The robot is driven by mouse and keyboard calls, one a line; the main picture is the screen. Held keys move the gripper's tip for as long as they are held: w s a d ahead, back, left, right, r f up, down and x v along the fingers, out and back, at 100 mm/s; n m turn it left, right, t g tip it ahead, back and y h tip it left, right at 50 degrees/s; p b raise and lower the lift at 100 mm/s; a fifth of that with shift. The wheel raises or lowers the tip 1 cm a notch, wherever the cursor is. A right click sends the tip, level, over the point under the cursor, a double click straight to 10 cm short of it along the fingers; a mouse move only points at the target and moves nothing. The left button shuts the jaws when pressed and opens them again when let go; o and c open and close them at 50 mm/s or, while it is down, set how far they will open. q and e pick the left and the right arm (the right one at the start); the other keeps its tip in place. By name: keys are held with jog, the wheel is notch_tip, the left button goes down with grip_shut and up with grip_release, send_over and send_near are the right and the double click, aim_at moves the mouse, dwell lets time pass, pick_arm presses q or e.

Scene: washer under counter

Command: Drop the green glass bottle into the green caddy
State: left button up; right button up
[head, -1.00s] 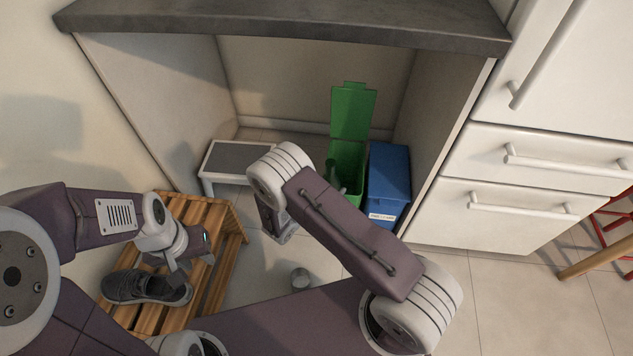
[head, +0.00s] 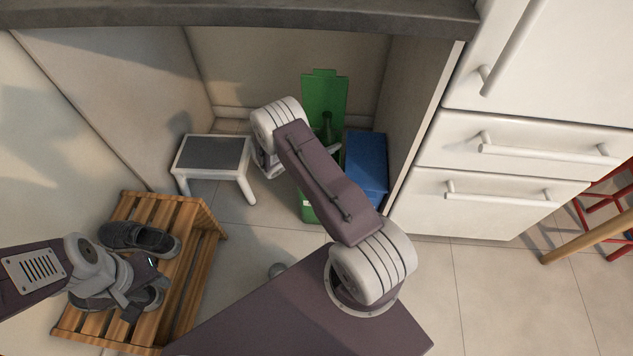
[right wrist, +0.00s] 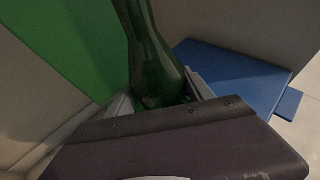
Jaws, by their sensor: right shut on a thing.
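The green glass bottle (head: 327,124) stands roughly upright in front of the raised lid of the green caddy (head: 308,207). My right gripper (head: 326,149) is shut on the bottle; the forearm hides much of the gripper and the caddy's opening. In the right wrist view the bottle (right wrist: 152,62) rises between the fingers, with the green lid (right wrist: 60,42) behind it to the left. The bottle's base is hidden, so its height over the caddy is unclear. My left gripper (head: 146,294) looks open and empty over the wooden rack.
A blue bin (head: 367,162) stands right of the caddy, and a grey-topped stool (head: 213,153) stands left. The slatted rack (head: 200,230) holds dark shoes (head: 140,238). The counter (head: 240,20) overhangs the alcove. White drawers (head: 490,190) are at right.

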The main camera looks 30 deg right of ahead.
jog(key=shift+f+b, duration=2.7)
jog(key=shift+f, duration=0.35)
jog(key=shift+r, duration=0.1)
jog(key=o, duration=1.7)
jog(key=shift+s+a+r+p, duration=0.1)
jog(key=shift+a+r+p, duration=0.1)
jog(key=shift+p, duration=0.15)
jog(key=p+v, duration=0.4)
jog(key=v, duration=0.4)
jog(key=shift+s+a, duration=0.1)
jog(key=shift+a, duration=0.2)
